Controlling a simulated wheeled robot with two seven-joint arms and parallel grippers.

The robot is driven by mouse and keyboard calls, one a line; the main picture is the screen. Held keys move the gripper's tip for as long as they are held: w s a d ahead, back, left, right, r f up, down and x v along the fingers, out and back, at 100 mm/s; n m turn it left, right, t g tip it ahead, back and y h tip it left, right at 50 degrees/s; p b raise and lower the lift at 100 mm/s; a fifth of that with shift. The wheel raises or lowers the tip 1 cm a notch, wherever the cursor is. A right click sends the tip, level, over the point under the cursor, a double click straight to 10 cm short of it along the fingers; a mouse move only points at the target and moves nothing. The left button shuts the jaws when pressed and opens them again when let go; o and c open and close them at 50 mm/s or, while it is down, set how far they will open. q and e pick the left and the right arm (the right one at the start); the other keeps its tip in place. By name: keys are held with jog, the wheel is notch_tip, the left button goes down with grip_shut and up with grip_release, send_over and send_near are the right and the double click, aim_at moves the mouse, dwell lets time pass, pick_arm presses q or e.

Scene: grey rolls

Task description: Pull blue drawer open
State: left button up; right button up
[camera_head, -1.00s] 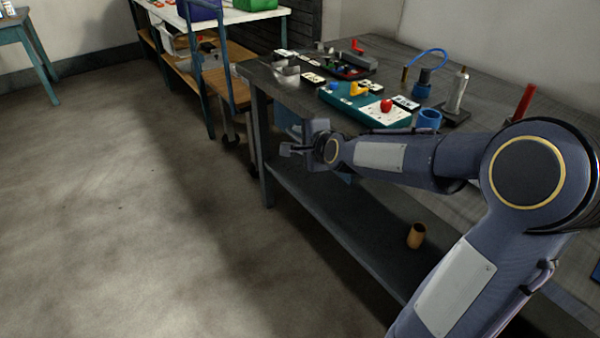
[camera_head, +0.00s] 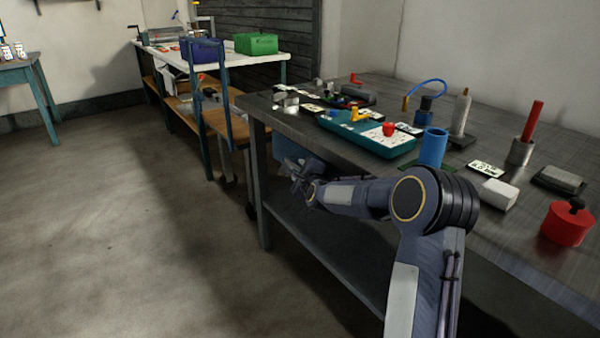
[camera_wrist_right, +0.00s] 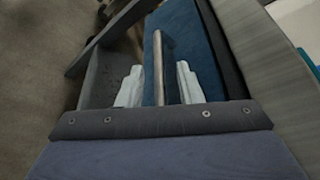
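The blue drawer (camera_head: 289,151) hangs under the dark workbench top near its left end, partly hidden by my right arm in the head view. In the right wrist view its blue front (camera_wrist_right: 188,35) shows with a narrow metal bar handle (camera_wrist_right: 158,65). My right gripper (camera_head: 297,178) is at the drawer in the head view. In the right wrist view its two pale fingers (camera_wrist_right: 158,86) stand apart, one on each side of the handle, with visible gaps to it. The wrist view does not make clear how deep the handle sits between them. My left gripper is not in view.
The workbench top (camera_head: 400,95) carries a teal tray (camera_head: 365,136), a blue cylinder (camera_head: 433,147), a red pot (camera_head: 567,223) and other small items. A bench leg (camera_head: 261,185) stands left of the drawer. The floor (camera_head: 130,250) at left is clear.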

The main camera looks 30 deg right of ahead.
jog(key=shift+w, duration=0.1)
grip_shut()
dwell(0.3)
jog(key=s+a+p, duration=0.1)
jog(key=s+a, duration=0.1)
jog(key=a, duration=2.7)
jog(key=shift+s+p, duration=0.15)
jog(key=shift+p, duration=0.15)
grip_release()
jog(key=p+v, duration=0.1)
jog(key=v, duration=0.6)
jog(key=shift+s, duration=0.4)
